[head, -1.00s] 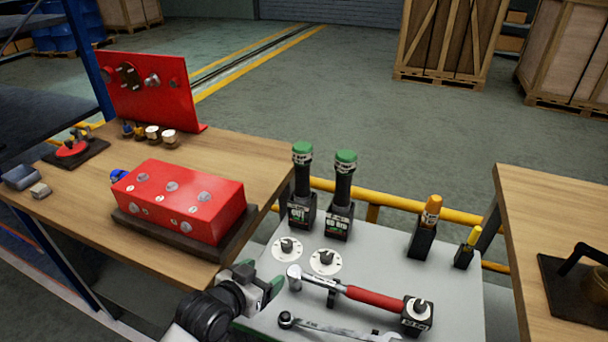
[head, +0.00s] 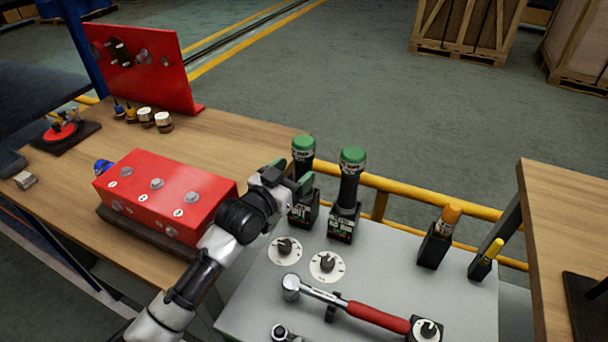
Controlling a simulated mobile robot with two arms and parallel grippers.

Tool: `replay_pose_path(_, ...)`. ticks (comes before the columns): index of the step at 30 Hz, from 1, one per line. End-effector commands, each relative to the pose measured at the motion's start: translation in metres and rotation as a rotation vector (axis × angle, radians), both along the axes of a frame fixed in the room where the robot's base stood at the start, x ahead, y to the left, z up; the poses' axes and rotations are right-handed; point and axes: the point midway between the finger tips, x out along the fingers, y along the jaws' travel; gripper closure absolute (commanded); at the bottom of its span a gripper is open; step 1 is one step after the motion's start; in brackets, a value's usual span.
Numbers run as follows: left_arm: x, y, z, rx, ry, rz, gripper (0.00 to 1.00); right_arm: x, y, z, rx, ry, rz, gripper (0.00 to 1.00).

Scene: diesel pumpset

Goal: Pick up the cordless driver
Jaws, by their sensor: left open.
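Two upright black tools with green caps, which look like cordless drivers, stand in black labelled holders at the back of the grey bench. The left driver (head: 303,147) is partly hidden behind my gripper; the right driver (head: 349,186) is in plain view. I cannot tell from the picture which one the task means. My left gripper (head: 291,179) is open, its fingers at the left driver's handle, just above its holder. I cannot tell whether the fingers touch it or lie around it. My right gripper is not in view.
A torque wrench with a red handle (head: 377,317) lies at the front of the grey bench (head: 245,307), near two round dials (head: 326,266). Orange-topped (head: 440,235) and yellow-topped (head: 487,260) tools stand at right. A red block (head: 165,195) is on the wooden table at left.

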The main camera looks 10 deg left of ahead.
Motion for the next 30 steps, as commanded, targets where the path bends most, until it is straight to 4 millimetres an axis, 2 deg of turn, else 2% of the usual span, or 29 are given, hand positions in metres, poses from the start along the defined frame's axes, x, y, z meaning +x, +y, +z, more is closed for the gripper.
replay_pose_path(10,0.04,-0.023,0.001,0.0,0.0,0.0,0.28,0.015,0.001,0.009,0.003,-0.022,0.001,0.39)
replay_pose_path(20,0.045,-0.025,0.0,0.0,0.001,0.0,0.3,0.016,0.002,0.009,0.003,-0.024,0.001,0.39)
replay_pose_path(30,0.045,-0.025,0.0,0.0,0.001,0.0,0.82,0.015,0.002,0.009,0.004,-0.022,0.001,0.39)
